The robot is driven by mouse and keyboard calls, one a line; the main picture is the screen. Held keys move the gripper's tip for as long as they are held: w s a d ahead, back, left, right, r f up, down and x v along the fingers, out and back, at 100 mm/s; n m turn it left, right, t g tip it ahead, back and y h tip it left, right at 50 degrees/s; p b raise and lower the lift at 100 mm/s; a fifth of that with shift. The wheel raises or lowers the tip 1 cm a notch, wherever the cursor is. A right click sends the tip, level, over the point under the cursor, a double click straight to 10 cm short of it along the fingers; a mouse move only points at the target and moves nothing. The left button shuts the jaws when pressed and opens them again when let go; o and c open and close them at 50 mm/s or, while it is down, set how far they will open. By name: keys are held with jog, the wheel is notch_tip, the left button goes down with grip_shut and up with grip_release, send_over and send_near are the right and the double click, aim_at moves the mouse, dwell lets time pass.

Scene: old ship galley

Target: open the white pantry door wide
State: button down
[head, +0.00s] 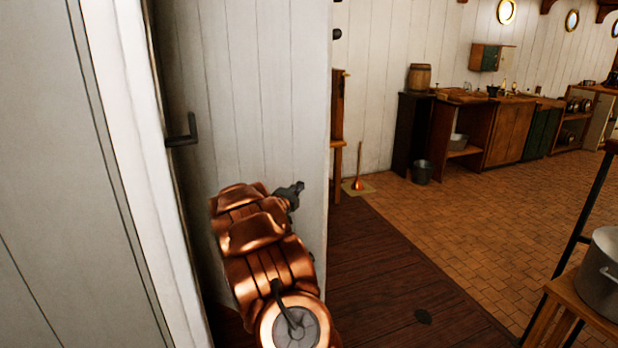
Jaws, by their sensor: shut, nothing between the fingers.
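The white pantry door (245,90) is a tall panel of vertical planks in the middle left of the head view. A black lever handle (182,138) sticks out near its left side, beside the pale upright post. A dark strip runs between the post and the planks; I cannot tell how far the door stands open. My gripper (297,190) is small, dark and shut, with nothing in it. It is in front of the lower right part of the planks, to the right of and below the handle, apart from it. My copper arm hides the lower planks.
A pale post (140,130) and wall (40,190) fill the left. A stool (560,295) with a metal pot (603,270) stands at right. Counters (505,135) and a bucket (422,172) are farther back.

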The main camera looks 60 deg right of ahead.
aim_at(313, 175)
jog(key=shift+w+d+p, duration=0.2)
jog(key=shift+d+p, duration=0.2)
jog(key=shift+d, duration=0.9)
jog(key=shift+w+d+p, duration=0.15)
jog(key=shift+d+p, duration=0.25)
jog(key=shift+d, duration=0.95)
jog(key=shift+w+d+p, duration=0.2)
jog(key=shift+d+p, duration=0.2)
jog(key=shift+d, duration=0.9)
jog(key=shift+f, duration=0.1)
